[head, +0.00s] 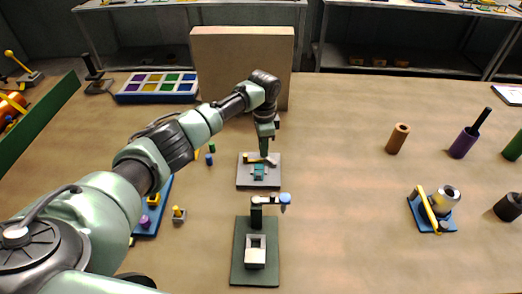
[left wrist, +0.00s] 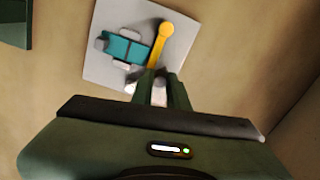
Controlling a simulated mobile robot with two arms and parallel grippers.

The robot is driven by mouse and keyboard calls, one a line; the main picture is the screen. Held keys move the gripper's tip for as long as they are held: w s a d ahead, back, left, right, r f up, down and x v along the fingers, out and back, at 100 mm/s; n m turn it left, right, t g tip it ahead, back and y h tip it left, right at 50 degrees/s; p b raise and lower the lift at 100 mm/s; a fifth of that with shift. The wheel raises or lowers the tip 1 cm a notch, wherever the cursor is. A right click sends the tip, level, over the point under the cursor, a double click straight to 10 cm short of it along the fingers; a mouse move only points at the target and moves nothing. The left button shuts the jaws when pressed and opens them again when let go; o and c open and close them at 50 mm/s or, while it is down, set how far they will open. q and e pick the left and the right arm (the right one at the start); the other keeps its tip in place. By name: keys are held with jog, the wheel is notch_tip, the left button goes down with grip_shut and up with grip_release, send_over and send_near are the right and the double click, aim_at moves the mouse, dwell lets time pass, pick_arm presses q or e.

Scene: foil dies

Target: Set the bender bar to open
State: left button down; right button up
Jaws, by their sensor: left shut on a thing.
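The bender is a grey plate (head: 245,182) with a teal block (head: 259,171) and a yellow bar (head: 252,160) on it. In the left wrist view the plate (left wrist: 105,72), the teal block (left wrist: 126,48) and the bar (left wrist: 160,45) show from above. The bar runs from a round yellow end beside the block down to my fingers. My left gripper (head: 264,152) is over the plate's far part, shut on the bar's pale end piece; in the left wrist view the gripper (left wrist: 159,92) partly hides it. My right gripper is not in view.
A green plate (head: 240,270) with a square block and a post stands in front. A tan box (head: 242,50) and a coloured tray (head: 158,88) stand behind. A blue fixture (head: 450,225) and a brown cylinder (head: 397,138) are on the right.

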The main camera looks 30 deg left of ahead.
pick_arm(q)
jog(key=w+m+b, duration=0.1)
jog(key=m, duration=0.1)
jog(key=w+d+m, duration=0.1)
jog(key=m, duration=0.2)
jog(key=shift+w+d+b, duration=0.1)
jog(key=shift+d+b, duration=0.1)
jog(key=shift+b, duration=0.2)
jog(key=shift+w+d+m+b, duration=0.25)
jog(key=shift+d+m, duration=0.1)
jog(key=shift+m, duration=0.75)
jog(key=shift+w+d+m+b, duration=0.25)
jog(key=shift+d+m, duration=0.1)
jog(key=shift+m, duration=0.75)
jog(key=c, duration=1.4)
grip_release()
jog(key=shift+r, duration=0.1)
notch_tip(320, 180, up, 8)
jog(key=shift+f+b, duration=0.2)
jog(key=shift+b, duration=0.5)
